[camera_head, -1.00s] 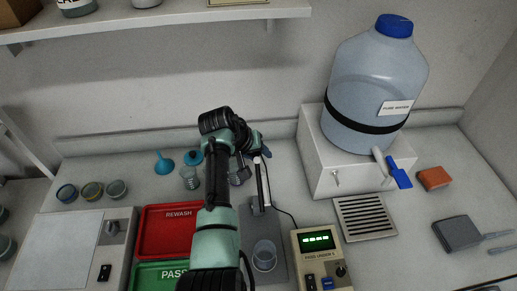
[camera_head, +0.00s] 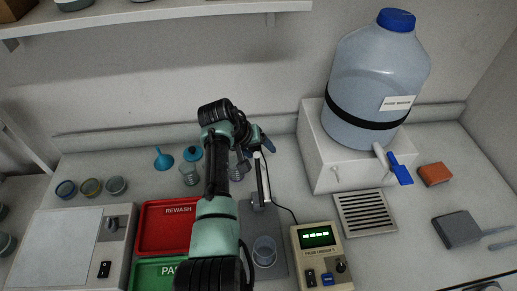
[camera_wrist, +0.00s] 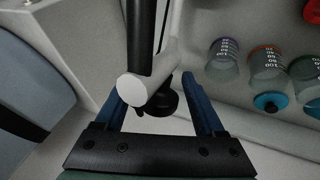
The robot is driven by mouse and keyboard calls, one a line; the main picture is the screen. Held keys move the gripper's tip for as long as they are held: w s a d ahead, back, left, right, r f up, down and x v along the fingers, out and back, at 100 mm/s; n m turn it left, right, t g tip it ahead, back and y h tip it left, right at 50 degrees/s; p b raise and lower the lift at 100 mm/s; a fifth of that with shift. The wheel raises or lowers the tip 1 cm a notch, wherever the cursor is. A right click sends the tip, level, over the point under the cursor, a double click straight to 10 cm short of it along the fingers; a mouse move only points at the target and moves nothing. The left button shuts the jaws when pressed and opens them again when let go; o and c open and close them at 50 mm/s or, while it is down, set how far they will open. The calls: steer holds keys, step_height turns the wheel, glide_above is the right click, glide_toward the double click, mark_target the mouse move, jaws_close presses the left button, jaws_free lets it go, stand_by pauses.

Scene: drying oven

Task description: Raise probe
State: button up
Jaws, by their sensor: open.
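The probe stand (camera_head: 262,190) is a dark upright post with a white part near its top, on a grey base plate (camera_head: 280,270). A clear beaker (camera_head: 265,252) stands on the plate's front part. My gripper (camera_head: 262,141) is at the top of the stand, partly hidden behind my arm. In the wrist view, my gripper's blue fingers (camera_wrist: 158,90) are open on either side of a white round-ended part (camera_wrist: 135,88) and a black knob (camera_wrist: 162,104). I cannot tell whether they touch. The probe's tip is not clearly visible.
A meter (camera_head: 320,255) with a lit green display stands right of the plate. A big water bottle (camera_head: 370,85) on a white box (camera_head: 325,165) is close on the right. Red (camera_head: 165,230) and green (camera_head: 155,275) trays lie left. Small flasks (camera_head: 189,174) stand behind.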

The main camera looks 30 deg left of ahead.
steer(key=b+v, duration=0.1)
steer(key=v, duration=1.2)
